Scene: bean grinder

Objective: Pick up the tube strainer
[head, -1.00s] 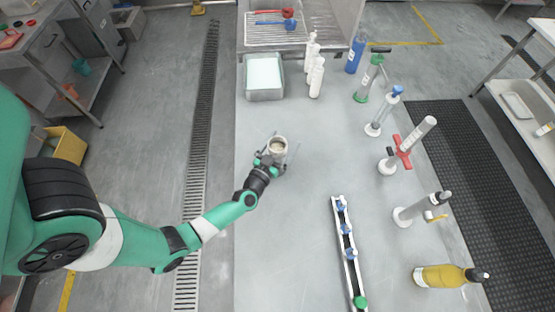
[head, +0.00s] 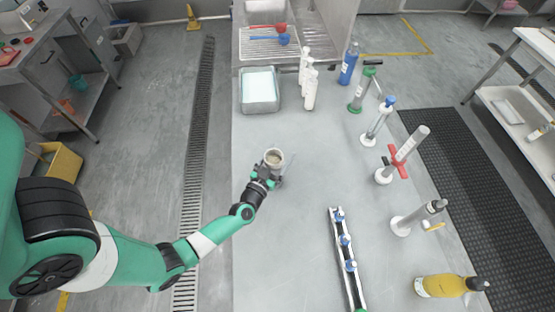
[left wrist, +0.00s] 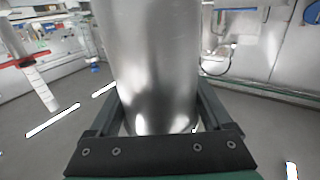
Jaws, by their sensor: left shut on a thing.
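The tube strainer, a shiny metal cylinder with an open round top and beige contents (head: 274,157), is on the left half of the grey table in the head view. It appears upright. My left gripper (head: 268,175) is shut on it, with a finger on each side. In the left wrist view the cylinder (left wrist: 155,65) fills the middle between the dark fingers. I cannot tell whether its base touches the table. My right gripper is out of view.
A clear tub (head: 259,90) and white bottles (head: 311,90) stand farther back. A rack with blue-capped tubes (head: 345,255) lies to the right. Several stands and a yellow bottle (head: 440,287) line the right edge. The table (head: 300,215) around the gripper is mostly clear.

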